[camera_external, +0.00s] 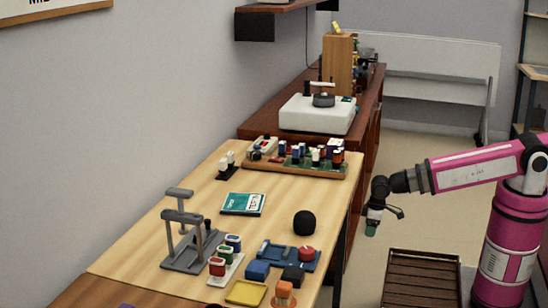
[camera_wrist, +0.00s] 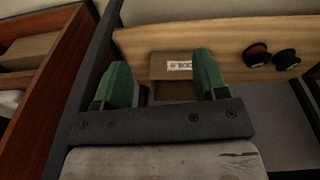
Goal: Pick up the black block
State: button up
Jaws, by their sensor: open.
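A small black block (camera_external: 293,276) sits on the wooden table, near its front right part, beside a blue block (camera_external: 258,270) and close to a blue tray (camera_external: 272,252). My gripper (camera_external: 377,222) hangs off the table's right edge, well apart from the block. In the wrist view my gripper (camera_wrist: 162,65) shows two green fingers spread apart with nothing held between them. I cannot make out the black block in the wrist view.
A black ball (camera_external: 304,223) stands near the table's right edge. An orange piece (camera_external: 284,292), a yellow tray (camera_external: 246,293) and a grey stand (camera_external: 184,262) are nearby. A slatted brown crate (camera_external: 421,279) is on the floor. A brown box (camera_wrist: 172,90) shows beyond my fingers.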

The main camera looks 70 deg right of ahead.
jog(key=w+a+r+n+t, duration=0.1)
jog(key=w+a+t, duration=0.15)
jog(key=a, duration=0.45)
jog(key=w+a+r+n+t, duration=0.1)
jog(key=w+a, duration=0.2)
jog(key=a, duration=0.3)
jog(key=m+t, duration=0.3)
jog(key=t, duration=0.6)
send_near(294, 278)
jog(key=x, duration=0.9)
jog(key=shift+w+f, duration=0.1)
jog(key=c, duration=0.7)
